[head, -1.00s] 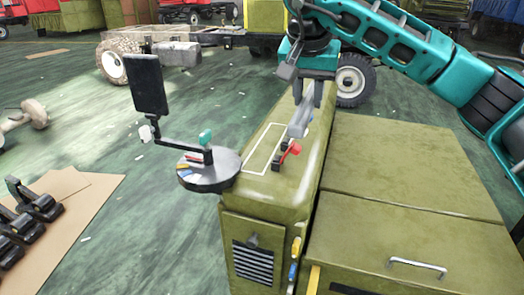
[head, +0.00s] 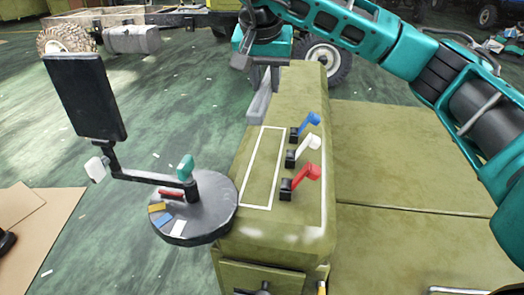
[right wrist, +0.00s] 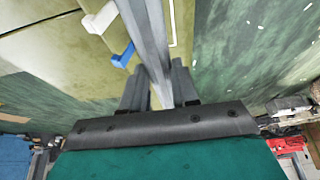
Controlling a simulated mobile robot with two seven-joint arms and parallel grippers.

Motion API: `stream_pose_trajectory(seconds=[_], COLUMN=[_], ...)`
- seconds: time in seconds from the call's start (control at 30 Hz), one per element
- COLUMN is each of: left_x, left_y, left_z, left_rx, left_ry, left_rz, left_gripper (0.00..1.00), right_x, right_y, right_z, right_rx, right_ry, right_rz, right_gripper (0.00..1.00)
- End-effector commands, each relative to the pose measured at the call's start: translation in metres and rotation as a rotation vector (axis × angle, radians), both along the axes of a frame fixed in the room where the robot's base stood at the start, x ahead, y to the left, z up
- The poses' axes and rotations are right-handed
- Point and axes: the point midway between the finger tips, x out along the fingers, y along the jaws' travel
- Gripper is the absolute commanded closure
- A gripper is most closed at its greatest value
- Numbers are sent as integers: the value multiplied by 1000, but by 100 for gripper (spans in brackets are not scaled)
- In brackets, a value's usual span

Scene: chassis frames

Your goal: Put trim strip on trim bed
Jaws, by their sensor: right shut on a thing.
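The trim strip (head: 258,103) is a long grey bar. My right gripper (head: 265,76) is shut on it, beyond the far end of the trim bed. The trim bed (head: 262,172) looks to be the white-outlined rectangle on top of the olive green cabinet; it is bare. The strip's near end shows close to the outline's far left corner; I cannot tell its height above the cabinet. In the right wrist view the strip (right wrist: 150,42) runs up between the fingers of my gripper (right wrist: 160,88), beside the outline. My left gripper is not in view.
Blue (head: 310,121), white (head: 308,148) and red (head: 306,176) levers stand just right of the bed. A round dark disc (head: 212,192) with a teal knob and an arm bearing a black panel (head: 86,97) is at left. A wider green surface (head: 420,170) lies at right.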

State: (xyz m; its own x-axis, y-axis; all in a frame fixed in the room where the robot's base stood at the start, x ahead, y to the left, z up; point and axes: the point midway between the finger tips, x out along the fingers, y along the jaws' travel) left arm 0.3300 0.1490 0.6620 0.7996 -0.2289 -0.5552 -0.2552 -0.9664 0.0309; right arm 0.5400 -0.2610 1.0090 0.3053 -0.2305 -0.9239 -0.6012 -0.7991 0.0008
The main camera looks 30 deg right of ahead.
Motion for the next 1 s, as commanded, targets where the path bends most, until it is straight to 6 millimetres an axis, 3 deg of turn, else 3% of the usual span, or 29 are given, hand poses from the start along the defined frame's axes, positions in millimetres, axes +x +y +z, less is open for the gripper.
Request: stream_pose_trajectory(seconds=[0.03, 0.1, 0.4, 1.0], left_x=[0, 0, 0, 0], left_y=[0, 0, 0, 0], left_z=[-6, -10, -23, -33], left_rx=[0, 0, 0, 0], left_ry=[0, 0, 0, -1], left_rz=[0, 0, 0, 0], left_gripper=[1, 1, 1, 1], right_x=[0, -1, 0, 0], right_y=[0, 0, 0, 0], right_z=[-19, -39, -111, -171], right_rx=[-1, 0, 0, 1], right_ry=[3, 4, 0, -2], right_rz=[0, 0, -1, -1], right_gripper=[100, 100, 100, 100])
